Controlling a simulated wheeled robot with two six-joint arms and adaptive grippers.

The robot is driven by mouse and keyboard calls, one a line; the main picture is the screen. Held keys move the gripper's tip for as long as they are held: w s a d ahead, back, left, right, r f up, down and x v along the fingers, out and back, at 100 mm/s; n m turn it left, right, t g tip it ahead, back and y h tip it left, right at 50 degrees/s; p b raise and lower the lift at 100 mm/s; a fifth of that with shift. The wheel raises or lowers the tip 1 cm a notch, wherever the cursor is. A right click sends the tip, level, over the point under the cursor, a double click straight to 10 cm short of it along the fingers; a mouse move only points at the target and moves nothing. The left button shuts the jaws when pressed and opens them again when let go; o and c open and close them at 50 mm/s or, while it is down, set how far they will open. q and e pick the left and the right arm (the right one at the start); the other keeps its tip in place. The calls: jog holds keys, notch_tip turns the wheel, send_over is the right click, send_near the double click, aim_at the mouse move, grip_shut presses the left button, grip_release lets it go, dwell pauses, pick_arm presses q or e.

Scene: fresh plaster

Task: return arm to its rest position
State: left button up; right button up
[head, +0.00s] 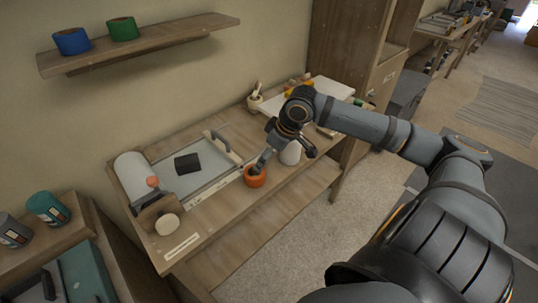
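My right arm comes in from the right and reaches over the wooden workbench (205,217). Its gripper (286,156) points down with its fingers spread apart, and nothing shows held between them. One finger is over or beside a small orange pot (255,179); I cannot tell whether they touch. A white rounded object (290,154) stands behind the gripper and is partly hidden by it. My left gripper is not in view.
A tray with a dark block (187,163), a white roll (134,175) and a small round-topped item (166,224) occupy the bench's left. A tall wooden cabinet (338,45) stands behind.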

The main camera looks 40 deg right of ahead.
dwell(0.3)
jog(key=s+a+f, duration=0.3)
jog(key=a+f, duration=0.1)
jog(key=f, duration=0.2)
jog(key=s+a+f, duration=0.4)
jog(key=f, duration=0.2)
jog(key=s+a+f+m+g+h, duration=0.1)
jog(key=s+a+f+m+h, duration=0.2)
jog(key=s, duration=0.6)
jog(key=s+d+f+g, duration=0.1)
jog(key=s+d+f, duration=0.1)
jog(key=f, duration=1.3)
jog(key=s+d+f, duration=0.1)
jog(key=d+f, duration=0.1)
jog(key=f, duration=1.3)
jog(key=s+d+f+g, duration=0.1)
jog(key=s+f, duration=1.2)
jog(key=s, duration=0.4)
jog(key=shift+s+y, duration=0.15)
jog(key=shift+y, duration=0.15)
jog(key=shift+f, duration=0.1)
